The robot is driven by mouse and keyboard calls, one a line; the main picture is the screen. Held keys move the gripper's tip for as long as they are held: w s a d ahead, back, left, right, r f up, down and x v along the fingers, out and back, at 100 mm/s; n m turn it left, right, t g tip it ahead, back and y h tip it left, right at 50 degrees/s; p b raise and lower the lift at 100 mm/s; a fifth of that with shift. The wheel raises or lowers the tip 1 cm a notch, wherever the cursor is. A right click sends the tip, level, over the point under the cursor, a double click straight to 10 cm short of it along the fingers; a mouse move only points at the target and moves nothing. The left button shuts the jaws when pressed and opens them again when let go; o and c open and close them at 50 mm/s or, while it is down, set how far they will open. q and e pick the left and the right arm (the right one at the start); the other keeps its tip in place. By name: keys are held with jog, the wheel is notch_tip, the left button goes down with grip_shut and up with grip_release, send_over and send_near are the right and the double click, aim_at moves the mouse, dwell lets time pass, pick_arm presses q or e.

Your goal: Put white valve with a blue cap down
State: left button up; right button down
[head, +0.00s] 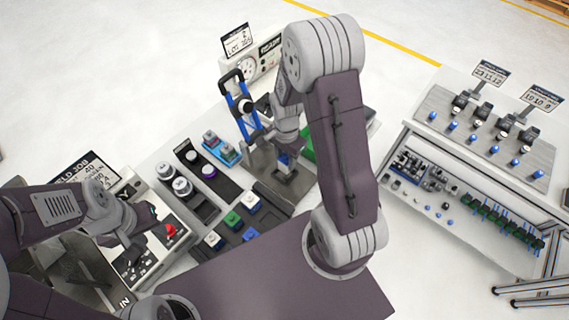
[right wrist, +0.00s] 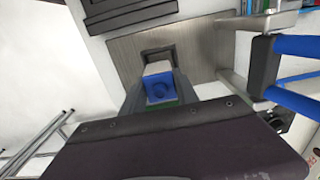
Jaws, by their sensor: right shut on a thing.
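My right gripper (head: 284,166) is shut on the white valve with a blue cap (right wrist: 158,88). In the right wrist view the blue cap faces the camera, between the two grey fingers. The valve is at a dark square fixture (right wrist: 158,54) on a brushed metal plate (right wrist: 203,45); I cannot tell whether it touches the fixture. In the head view only a little blue of the valve (head: 283,157) shows beside the gripper. My left gripper (head: 132,246) hangs over a panel at the left; its fingers are too unclear to judge.
A press with a blue frame (head: 246,112) stands on the metal plate close to my right gripper. Dark trays (head: 200,204) hold several capped parts to its left. A box with a red button (head: 168,231) is at the left. A separate bench (head: 435,97) stands at the right.

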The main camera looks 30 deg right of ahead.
aim_at(285, 166)
jog(key=shift+a+f, duration=0.1)
jog(key=shift+a, duration=0.2)
jog(key=f, duration=0.3)
jog(key=shift+w+d+f, duration=0.1)
jog(key=shift+d+f, duration=0.1)
jog(key=shift+f, duration=0.2)
jog(key=shift+w+f, duration=0.1)
jog(key=shift+f, duration=0.1)
pick_arm(q)
jog(key=shift+s+r, duration=0.15)
jog(key=shift+r, duration=0.15)
pick_arm(e)
jog(key=shift+a+r, duration=0.1)
jog(key=c, duration=1.3)
grip_release()
jog(key=shift+f, duration=0.2)
jog(key=shift+c, duration=0.2)
jog(key=o, duration=0.4)
pick_arm(q)
jog(key=shift+f, duration=0.15)
